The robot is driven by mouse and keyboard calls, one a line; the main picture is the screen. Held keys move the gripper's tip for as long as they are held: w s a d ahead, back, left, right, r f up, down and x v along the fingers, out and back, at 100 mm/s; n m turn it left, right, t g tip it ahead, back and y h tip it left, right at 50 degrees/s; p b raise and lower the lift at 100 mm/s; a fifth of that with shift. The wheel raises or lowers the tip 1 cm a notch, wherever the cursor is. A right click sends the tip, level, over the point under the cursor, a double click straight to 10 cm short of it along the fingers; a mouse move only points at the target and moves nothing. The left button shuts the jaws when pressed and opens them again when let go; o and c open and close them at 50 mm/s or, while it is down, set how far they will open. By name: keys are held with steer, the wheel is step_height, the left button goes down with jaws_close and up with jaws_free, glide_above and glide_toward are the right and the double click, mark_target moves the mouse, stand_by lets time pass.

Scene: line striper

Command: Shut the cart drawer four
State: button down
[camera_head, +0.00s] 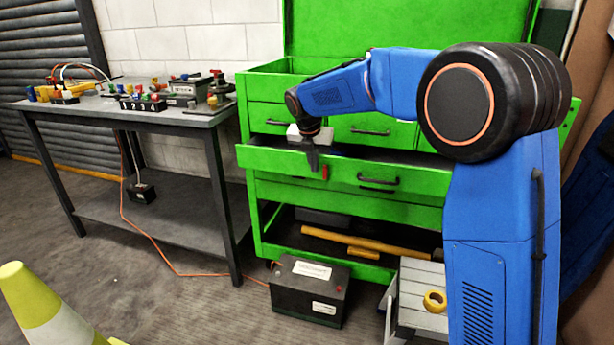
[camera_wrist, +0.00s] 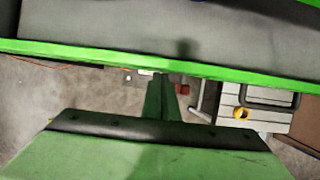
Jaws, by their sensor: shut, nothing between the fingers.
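The green tool cart (camera_head: 350,205) stands at the back wall, and one wide drawer (camera_head: 410,190) is pulled out, with a black handle (camera_head: 378,181) on its front. No drawer number is readable. My gripper (camera_head: 313,165) is shut and empty, pointing down, and overlaps the left part of this drawer front. In the wrist view the drawer's green front edge (camera_wrist: 90,52) crosses the picture, with its grey inside (camera_wrist: 110,22) above. My gripper (camera_wrist: 160,78) is close to the outer side of that edge; contact cannot be told. My arm hides the drawer's right end.
A grey workbench (camera_head: 115,112) with electrical parts stands left of the cart. A black battery (camera_head: 300,295) sits on the floor before the cart, beside a grey case (camera_head: 412,318) with yellow tape. An orange cable crosses the floor. A cone (camera_head: 40,310) stands at front left.

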steer(key=w+d, duration=0.1)
steer(key=w, duration=0.4)
steer(key=w+d, duration=0.1)
steer(key=w, duration=0.2)
steer(key=shift+d, duration=0.35)
steer(key=shift+s, duration=0.1)
